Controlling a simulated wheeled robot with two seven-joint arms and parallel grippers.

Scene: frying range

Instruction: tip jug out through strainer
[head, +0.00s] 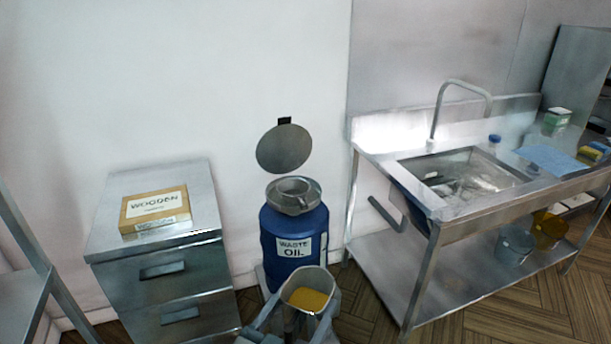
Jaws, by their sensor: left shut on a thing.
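The jug (324,281) is a grey open-topped vessel with yellow-orange liquid (307,299) inside. It stands roughly upright at the bottom centre, in front of the waste oil drum. My left gripper (290,322) is at the jug's near left side, shut on it; its fingertips are partly hidden. The blue drum (271,236) is labelled "WASTE OIL". A metal strainer (293,190) sits on the drum's open top. The round grey lid (284,149) stands raised behind and above it. My right gripper is not in view.
A steel drawer cabinet (109,240) with a "WOODEN" box (156,211) on top stands left of the drum. A steel sink table (376,158) stands to the right, with buckets (515,245) on its lower shelf. The space above the strainer, below the lid, looks clear.

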